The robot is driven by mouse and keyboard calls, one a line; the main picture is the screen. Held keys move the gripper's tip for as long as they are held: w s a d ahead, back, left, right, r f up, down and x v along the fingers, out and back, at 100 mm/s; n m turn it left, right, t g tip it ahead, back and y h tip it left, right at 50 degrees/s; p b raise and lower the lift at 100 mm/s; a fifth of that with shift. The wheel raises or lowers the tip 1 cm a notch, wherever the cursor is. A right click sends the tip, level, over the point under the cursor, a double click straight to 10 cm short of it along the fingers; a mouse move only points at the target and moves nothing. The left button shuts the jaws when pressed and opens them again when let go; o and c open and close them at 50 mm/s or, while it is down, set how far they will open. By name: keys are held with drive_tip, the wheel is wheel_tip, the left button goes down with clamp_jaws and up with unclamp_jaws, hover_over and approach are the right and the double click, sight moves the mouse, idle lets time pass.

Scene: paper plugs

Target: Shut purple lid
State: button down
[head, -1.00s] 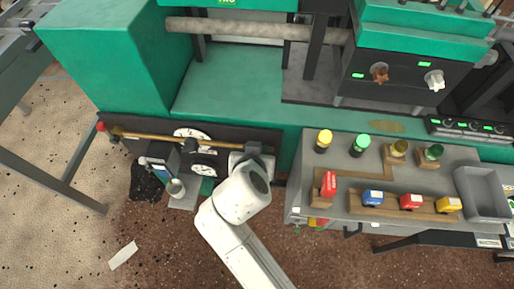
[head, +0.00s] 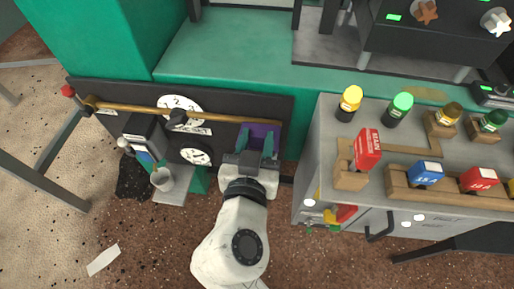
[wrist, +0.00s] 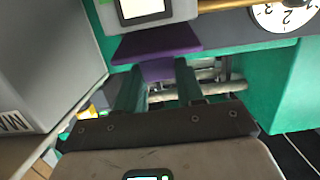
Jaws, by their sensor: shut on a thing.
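The purple lid shows in the head view (head: 264,130) at the right end of the dark panel on the green machine. In the wrist view the purple lid (wrist: 157,41) is a wide flap with a narrower purple part below it. My gripper (head: 258,146) reaches it from the front. In the wrist view my gripper (wrist: 157,74) has its two green fingers on either side of the narrower part, shut on it. My fingers partly hide the lid in the head view, and whether it is fully down I cannot tell.
A grey box with a cup (head: 163,179) stands left of my gripper. A grey bench (head: 320,150) with colored bottles and blocks stands close on the right.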

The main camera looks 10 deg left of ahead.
drive_tip(key=shift+s+f+t+b, duration=0.2)
drive_tip(key=shift+f+t+b, duration=0.3)
drive_tip(key=shift+b, duration=1.15)
drive_tip(key=shift+s+f+t+b, duration=0.15)
drive_tip(key=shift+f+t+b, duration=0.35)
drive_tip(key=shift+b, duration=1.55)
drive_tip(key=shift+s+t+b, duration=0.1)
drive_tip(key=shift+t+b, duration=0.3)
drive_tip(key=shift+b, duration=0.45)
drive_tip(key=c, duration=0.7)
unclamp_jaws()
drive_tip(key=s, duration=0.7)
drive_tip(key=s+f+p, duration=0.1)
drive_tip(key=s, duration=0.2)
drive_tip(key=shift+s+a, duration=0.2)
drive_tip(key=shift+s, duration=0.2)
